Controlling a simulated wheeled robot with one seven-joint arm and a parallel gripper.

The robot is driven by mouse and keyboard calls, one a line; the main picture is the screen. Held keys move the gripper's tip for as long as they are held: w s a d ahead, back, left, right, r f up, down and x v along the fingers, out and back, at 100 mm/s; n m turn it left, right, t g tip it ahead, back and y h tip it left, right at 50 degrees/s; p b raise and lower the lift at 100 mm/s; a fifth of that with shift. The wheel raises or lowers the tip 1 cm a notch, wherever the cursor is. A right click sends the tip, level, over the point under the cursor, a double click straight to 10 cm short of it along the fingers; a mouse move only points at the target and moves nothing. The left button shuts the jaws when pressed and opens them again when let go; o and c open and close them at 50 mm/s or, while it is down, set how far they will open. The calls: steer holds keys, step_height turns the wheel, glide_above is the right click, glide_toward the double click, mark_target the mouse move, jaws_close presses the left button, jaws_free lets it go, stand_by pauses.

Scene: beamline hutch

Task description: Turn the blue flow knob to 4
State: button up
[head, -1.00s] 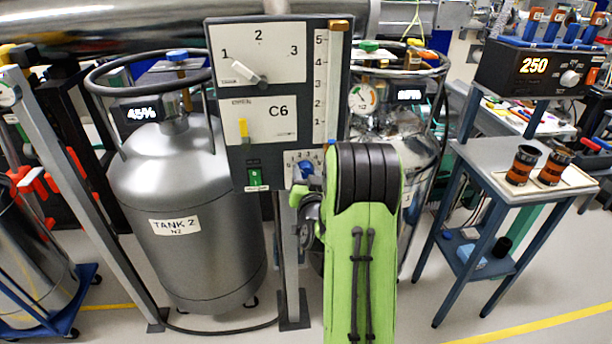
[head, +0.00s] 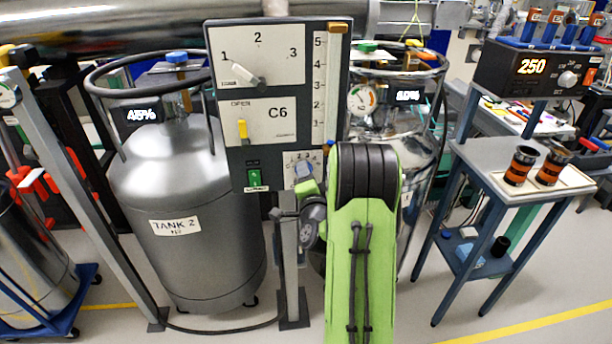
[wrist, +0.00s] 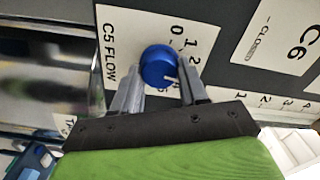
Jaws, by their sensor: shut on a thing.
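The blue flow knob (wrist: 158,66) sits on a white plate marked C5 FLOW in the wrist view, with scale numbers around its right side.
The panel (head: 238,150) also carries a 1-2-3 selector (head: 247,75), a yellow lever (head: 243,129), a green switch (head: 254,177) and a slider (head: 339,26) on a scale. Tank 2 (head: 160,260) stands behind. A small table (head: 490,155) stands right.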

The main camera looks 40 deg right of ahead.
steer(key=m, duration=0.6)
steer(key=shift+f+m+p, duration=0.15)
steer(key=shift+m+p, duration=0.15)
steer(key=shift+m, duration=0.1)
stand_by(0.4)
steer(key=o, duration=1.1)
steer(key=shift+c, duration=0.2)
steer(key=shift+s, duration=0.1)
